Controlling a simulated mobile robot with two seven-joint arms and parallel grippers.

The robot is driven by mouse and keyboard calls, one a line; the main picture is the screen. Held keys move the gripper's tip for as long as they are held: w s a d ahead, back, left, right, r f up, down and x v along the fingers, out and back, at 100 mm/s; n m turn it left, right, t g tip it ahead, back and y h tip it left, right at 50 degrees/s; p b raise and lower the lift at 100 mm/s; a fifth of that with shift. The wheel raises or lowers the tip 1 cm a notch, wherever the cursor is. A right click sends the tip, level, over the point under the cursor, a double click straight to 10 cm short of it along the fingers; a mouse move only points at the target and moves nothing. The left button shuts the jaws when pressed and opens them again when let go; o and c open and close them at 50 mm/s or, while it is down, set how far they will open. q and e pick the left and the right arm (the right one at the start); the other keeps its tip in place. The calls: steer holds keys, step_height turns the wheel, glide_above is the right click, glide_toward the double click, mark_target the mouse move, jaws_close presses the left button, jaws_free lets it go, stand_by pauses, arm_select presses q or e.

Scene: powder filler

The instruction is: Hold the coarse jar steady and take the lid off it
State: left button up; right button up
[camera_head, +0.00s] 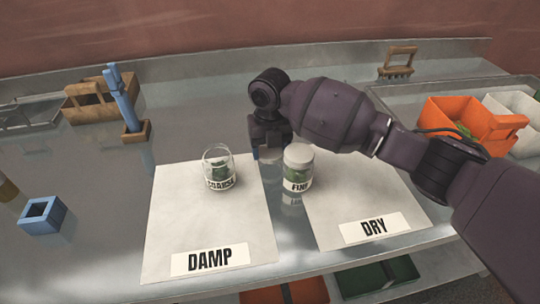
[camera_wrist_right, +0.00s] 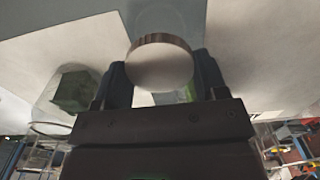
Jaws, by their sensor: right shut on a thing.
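The coarse jar (camera_head: 219,170) stands upright on the damp sheet in the head view. It is clear glass with dark green contents, its top looks uncovered, and no gripper touches it. An open-looking glass jar with green contents (camera_wrist_right: 72,92) shows at the left of the right wrist view. My right gripper (camera_head: 268,147) is behind and between the two jars. In the right wrist view, my right gripper (camera_wrist_right: 160,75) is shut on a round pale lid (camera_wrist_right: 162,66) with a thin rim. In the head view the lid is mostly hidden. My left gripper is out of view.
The fine jar (camera_head: 298,170), with a white lid on, stands close to the right gripper. The dry sheet (camera_head: 350,190) lies right of the damp sheet (camera_head: 205,225). A blue square holder (camera_head: 42,216) and a wooden caddy (camera_head: 85,103) are left. Orange bins (camera_head: 470,118) stand right.

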mark_target(270, 151)
steer(key=shift+f, duration=1.25)
steer(key=shift+f, duration=0.2)
steer(key=o, duration=1)
steer(key=shift+r, duration=0.15)
step_height(270, 151, up, 11)
steer(key=shift+r+p, duration=0.15)
steer(key=shift+p, duration=0.35)
steer(key=shift+r, duration=0.4)
